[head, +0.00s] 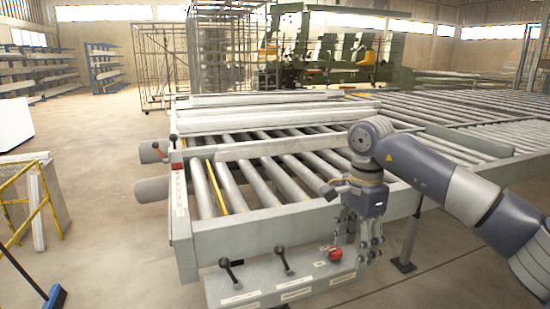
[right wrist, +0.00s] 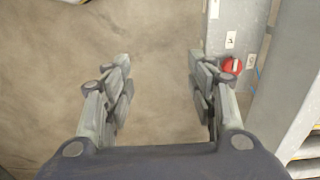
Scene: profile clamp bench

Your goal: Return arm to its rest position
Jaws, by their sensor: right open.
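My right arm (head: 430,175) reaches in from the right in the head view. Its right gripper (head: 358,252) hangs fingers down at the front edge of the roller bench (head: 280,222), beside the lever panel and a red knob (head: 335,254). In the right wrist view the right gripper (right wrist: 160,85) is open with bare floor between its fingers. The red knob (right wrist: 233,66) shows just right of the right-hand finger, and I cannot tell whether they touch. My left gripper is not in view.
The lever panel (head: 245,290) has black levers and white labels. Pale profiles (head: 275,118) lie across the rollers. Open floor (head: 110,200) lies left of the bench.

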